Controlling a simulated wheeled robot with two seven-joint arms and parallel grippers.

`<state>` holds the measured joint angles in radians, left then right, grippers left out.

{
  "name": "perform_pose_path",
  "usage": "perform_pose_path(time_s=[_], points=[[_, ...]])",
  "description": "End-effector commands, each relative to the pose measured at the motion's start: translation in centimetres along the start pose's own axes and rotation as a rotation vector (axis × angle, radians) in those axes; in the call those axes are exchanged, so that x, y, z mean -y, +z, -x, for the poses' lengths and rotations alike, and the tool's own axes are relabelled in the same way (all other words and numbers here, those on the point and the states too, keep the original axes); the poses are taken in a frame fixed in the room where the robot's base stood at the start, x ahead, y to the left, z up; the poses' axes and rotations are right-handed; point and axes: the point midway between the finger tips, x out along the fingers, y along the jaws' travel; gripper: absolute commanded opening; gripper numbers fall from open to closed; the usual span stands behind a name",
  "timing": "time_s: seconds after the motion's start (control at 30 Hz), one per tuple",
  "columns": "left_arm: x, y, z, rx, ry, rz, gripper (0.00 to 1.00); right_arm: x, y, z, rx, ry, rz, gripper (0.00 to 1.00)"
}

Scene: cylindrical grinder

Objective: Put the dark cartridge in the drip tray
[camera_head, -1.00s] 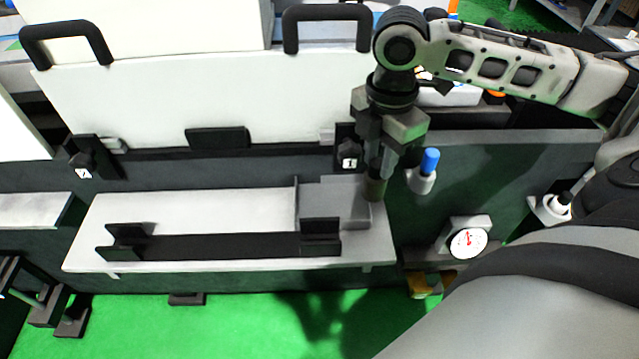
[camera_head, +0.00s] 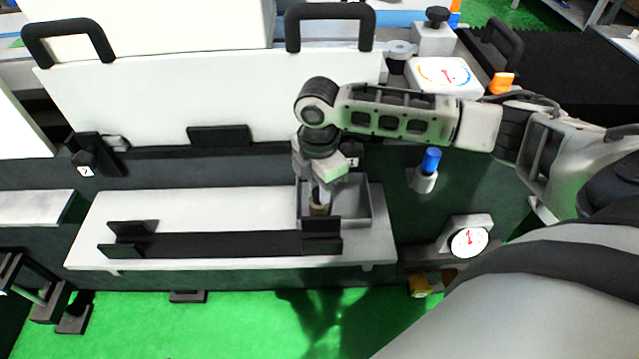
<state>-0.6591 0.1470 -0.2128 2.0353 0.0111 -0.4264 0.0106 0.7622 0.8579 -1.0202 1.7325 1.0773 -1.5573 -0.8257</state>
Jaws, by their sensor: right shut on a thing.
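The dark cartridge (camera_head: 319,209) shows as a small brownish-dark cylinder below my right gripper (camera_head: 320,195). My right gripper points down and is shut on it. The drip tray (camera_head: 358,206) is a grey open box at the right part of the light shelf. The gripper and cartridge are over the left part of the tray, within its outline. The cartridge's lower end is close to the black bracket at the tray's front, and I cannot tell whether it touches the tray floor. My left gripper is not in view.
A black rail with upright ends (camera_head: 225,244) lies along the front of the shelf (camera_head: 200,208). A blue-topped knob (camera_head: 430,162) and a dial gauge (camera_head: 468,241) are to the right. A white panel with black handles (camera_head: 200,95) stands behind.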

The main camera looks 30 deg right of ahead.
Motion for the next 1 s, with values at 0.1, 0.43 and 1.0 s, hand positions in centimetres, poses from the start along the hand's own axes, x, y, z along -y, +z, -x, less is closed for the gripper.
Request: perform_pose_path(time_s=[0.1, 0.43, 1.0], points=[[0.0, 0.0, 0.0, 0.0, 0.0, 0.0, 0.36, -0.1, 0.0, 0.0, 0.0, 0.002, 0.0, 0.0], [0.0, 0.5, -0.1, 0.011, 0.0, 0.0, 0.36, 0.0, 0.0, -0.2, 0.0, 0.001, 0.0, 0.47], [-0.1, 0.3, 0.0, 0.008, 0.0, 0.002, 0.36, -0.1, 0.0, 4.6, -0.001, 0.006, -0.001, 0.47]])
